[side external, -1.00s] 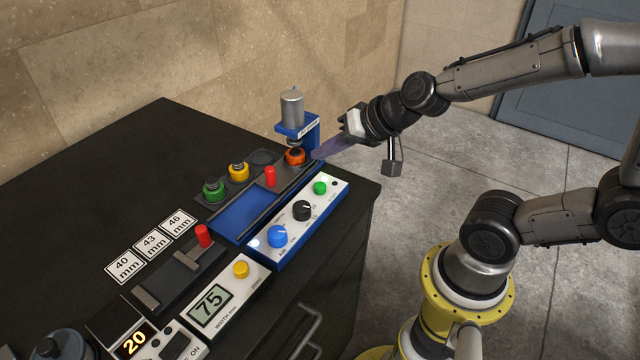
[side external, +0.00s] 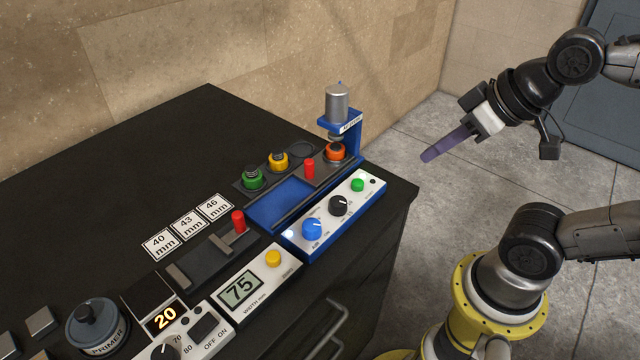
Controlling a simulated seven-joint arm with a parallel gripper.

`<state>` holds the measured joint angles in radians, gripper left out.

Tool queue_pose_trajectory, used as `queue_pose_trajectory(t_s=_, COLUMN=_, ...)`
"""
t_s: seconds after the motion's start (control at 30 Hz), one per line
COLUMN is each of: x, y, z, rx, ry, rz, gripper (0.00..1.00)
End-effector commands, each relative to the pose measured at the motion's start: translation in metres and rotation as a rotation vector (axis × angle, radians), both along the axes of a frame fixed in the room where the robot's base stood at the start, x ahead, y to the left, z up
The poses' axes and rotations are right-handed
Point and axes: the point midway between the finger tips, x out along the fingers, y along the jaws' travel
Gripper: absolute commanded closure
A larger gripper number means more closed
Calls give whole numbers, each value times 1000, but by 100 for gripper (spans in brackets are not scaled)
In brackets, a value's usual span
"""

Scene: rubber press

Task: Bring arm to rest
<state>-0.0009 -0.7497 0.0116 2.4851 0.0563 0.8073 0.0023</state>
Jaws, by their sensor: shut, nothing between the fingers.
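My gripper (side external: 432,155) is at the upper right, in the air beyond the bench's right edge. Its purple fingers are shut with nothing between them and point left and slightly down. It touches nothing. The blue press (side external: 352,142) with a grey cylinder on top stands at the bench's far right corner, to the left of my gripper. An orange and black round part (side external: 336,152) sits under the press head.
The black bench (side external: 120,150) carries a control panel (side external: 330,222) with knobs, green (side external: 253,177) and yellow (side external: 278,162) round parts, a width gauge (side external: 245,287), size cards (side external: 188,224) and a primer pot (side external: 97,325). Open floor (side external: 420,240) lies right of the bench.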

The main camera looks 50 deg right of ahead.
Motion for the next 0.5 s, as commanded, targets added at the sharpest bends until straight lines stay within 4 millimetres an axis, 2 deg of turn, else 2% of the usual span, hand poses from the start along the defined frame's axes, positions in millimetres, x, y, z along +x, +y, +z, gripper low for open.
queue_pose_trajectory(t_s=0.03, x=-9, y=-5, z=-5, rx=-30, ry=35, rz=7, gripper=100)
queue_pose_trajectory(t_s=0.13, x=-19, y=-10, z=-13, rx=-59, ry=88, rz=14, gripper=100)
queue_pose_trajectory(t_s=0.5, x=-21, y=-9, z=-13, rx=-57, ry=97, rz=14, gripper=100)
